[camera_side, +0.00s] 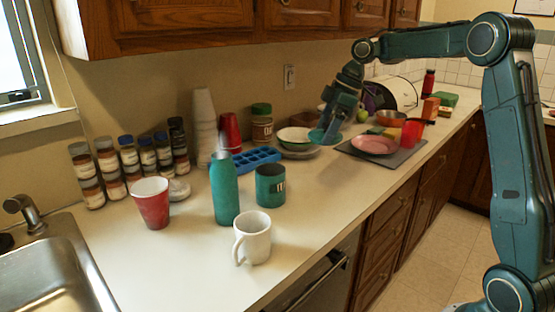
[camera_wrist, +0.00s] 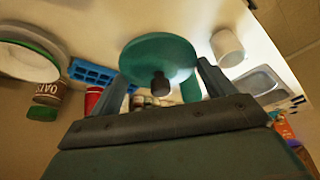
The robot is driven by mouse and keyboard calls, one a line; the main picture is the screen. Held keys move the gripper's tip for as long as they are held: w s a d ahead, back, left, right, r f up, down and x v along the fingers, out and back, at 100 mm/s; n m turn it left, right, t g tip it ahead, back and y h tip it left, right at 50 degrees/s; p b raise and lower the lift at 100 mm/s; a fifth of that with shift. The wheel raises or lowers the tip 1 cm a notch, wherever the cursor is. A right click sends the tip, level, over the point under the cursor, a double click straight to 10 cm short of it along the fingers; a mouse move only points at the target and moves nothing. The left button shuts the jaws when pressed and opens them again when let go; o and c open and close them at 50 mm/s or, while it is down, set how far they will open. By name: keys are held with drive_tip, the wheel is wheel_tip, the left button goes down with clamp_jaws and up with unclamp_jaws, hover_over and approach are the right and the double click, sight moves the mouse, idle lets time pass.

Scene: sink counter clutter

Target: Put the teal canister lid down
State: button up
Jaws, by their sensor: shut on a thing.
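My gripper (camera_side: 328,122) is shut on the teal canister lid (camera_side: 324,137), held in the air above the counter near the bowls. In the wrist view the lid (camera_wrist: 158,55) is a round teal disc with a dark knob, between my two fingers (camera_wrist: 162,77). The teal canister (camera_side: 270,186) stands upright and open on the counter, to the left of and nearer than my gripper in the side view. I cannot make it out in the wrist view, where the lid blocks part of the counter.
A teal bottle (camera_side: 224,190), white mug (camera_side: 252,238) and blue tray (camera_side: 249,160) stand around the canister. Bowls (camera_side: 296,140) and an oats jar (camera_side: 262,124) are behind. A pink plate (camera_side: 374,145) lies on a grey mat.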

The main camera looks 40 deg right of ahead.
drive_tip(key=shift+s+d+f, duration=0.1)
drive_tip(key=shift+s+d, duration=0.1)
drive_tip(key=shift+s, duration=0.4)
drive_tip(key=shift+s+d, duration=0.15)
drive_tip(key=shift+s, duration=0.45)
drive_tip(key=shift+f, duration=0.1)
hover_over(323, 208)
drive_tip(key=s+d, duration=0.1)
wheel_tip(323, 208, down, 16)
drive_tip(key=shift+r, duration=0.2)
drive_tip(key=shift+f, duration=0.1)
drive_tip(key=shift+f, duration=2)
drive_tip(key=shift+f, duration=0.1)
drive_tip(key=o, duration=0.9)
